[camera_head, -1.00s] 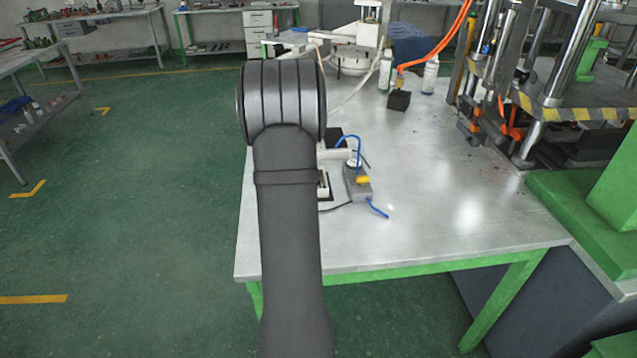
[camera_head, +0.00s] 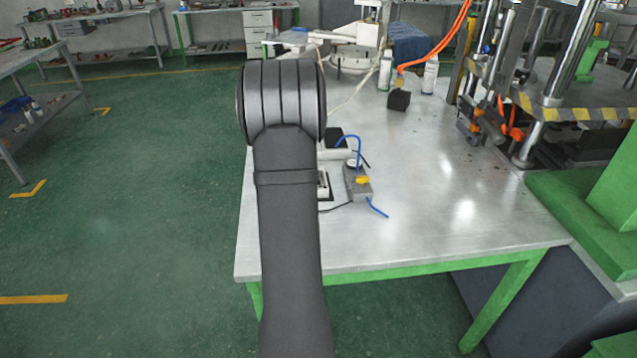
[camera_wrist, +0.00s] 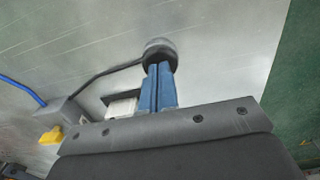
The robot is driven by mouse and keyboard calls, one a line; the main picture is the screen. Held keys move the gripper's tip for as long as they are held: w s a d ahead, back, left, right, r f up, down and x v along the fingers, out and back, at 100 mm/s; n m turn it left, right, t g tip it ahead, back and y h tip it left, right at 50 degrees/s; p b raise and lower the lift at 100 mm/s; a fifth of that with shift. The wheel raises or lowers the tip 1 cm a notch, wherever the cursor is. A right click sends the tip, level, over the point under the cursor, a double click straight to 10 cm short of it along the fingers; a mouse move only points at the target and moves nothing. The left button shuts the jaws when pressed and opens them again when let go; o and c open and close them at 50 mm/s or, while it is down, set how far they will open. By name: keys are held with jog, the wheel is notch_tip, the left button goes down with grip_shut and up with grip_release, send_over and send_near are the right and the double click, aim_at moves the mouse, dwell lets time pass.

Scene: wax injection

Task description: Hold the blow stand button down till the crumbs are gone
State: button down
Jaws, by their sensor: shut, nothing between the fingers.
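My gripper (camera_wrist: 159,66) shows in the wrist view with its two blue fingers shut together and nothing between them. Their tips meet the lower edge of a round dark-grey button (camera_wrist: 160,46) with a paler top; I cannot tell how far it is pressed. A black cable runs from the button to a grey block (camera_wrist: 65,114) with a yellow fitting (camera_wrist: 50,135). In the head view the blow stand (camera_head: 358,184) is a grey block with a yellow part and blue hoses. My arm hides my gripper and the button there. I cannot make out crumbs on the stand.
The metal table (camera_head: 430,225) is clear in front and to the right of the stand. A black block (camera_head: 399,100) and white bottles (camera_head: 430,76) stand farther back. A press with steel columns (camera_head: 530,138) stands at the right.

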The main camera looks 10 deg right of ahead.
dwell(0.3)
jog(key=shift+r, duration=2.65)
jog(key=shift+f, duration=0.1)
jog(key=shift+f, duration=2.05)
